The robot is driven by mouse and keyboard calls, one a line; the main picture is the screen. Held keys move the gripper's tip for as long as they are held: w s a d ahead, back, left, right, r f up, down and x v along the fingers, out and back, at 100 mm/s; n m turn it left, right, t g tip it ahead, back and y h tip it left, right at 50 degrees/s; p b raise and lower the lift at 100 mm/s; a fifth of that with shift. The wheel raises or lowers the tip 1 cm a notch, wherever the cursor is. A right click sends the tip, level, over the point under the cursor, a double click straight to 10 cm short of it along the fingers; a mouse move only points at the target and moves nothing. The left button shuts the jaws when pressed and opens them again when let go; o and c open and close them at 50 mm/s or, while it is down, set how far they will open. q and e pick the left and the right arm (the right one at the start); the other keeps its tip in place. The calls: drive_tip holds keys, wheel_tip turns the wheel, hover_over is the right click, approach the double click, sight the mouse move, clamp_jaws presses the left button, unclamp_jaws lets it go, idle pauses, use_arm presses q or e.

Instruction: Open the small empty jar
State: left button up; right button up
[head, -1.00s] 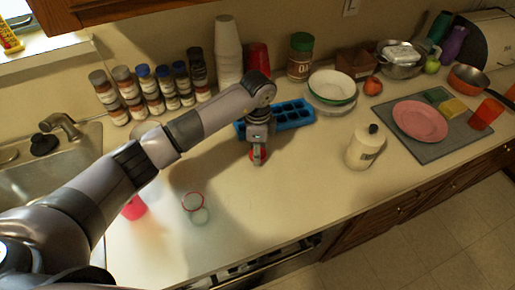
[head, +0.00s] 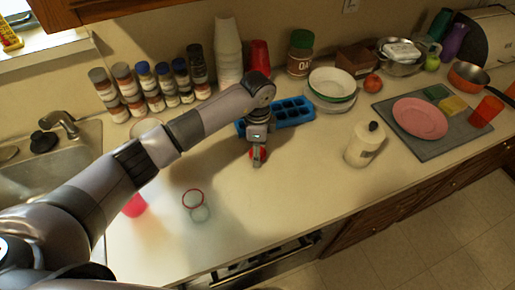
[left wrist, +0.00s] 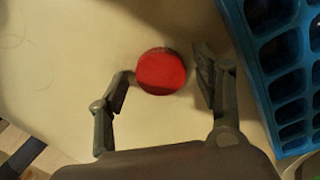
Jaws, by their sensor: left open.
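A small clear glass jar (head: 199,212) with a red ring at its rim stands on the counter, left of my left gripper. It looks empty. My left gripper (head: 257,161) points down at the counter in front of the blue ice tray. A red round lid-like piece (left wrist: 161,72) lies between its fingers in the left wrist view, with a gap on each side. In the head view the gripper partly hides this red piece. My left gripper (left wrist: 165,62) is open. My right gripper is not in view.
The blue ice tray (head: 293,113) is close behind my left gripper. A pink-red cup (head: 135,205) is left of the jar. Spice jars (head: 147,88) line the wall. The front middle counter is clear.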

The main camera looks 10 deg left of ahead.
use_arm(q)
drive_tip(key=shift+r, duration=0.65)
wheel_tip(320, 180, up, 11)
drive_tip(key=b, duration=0.3)
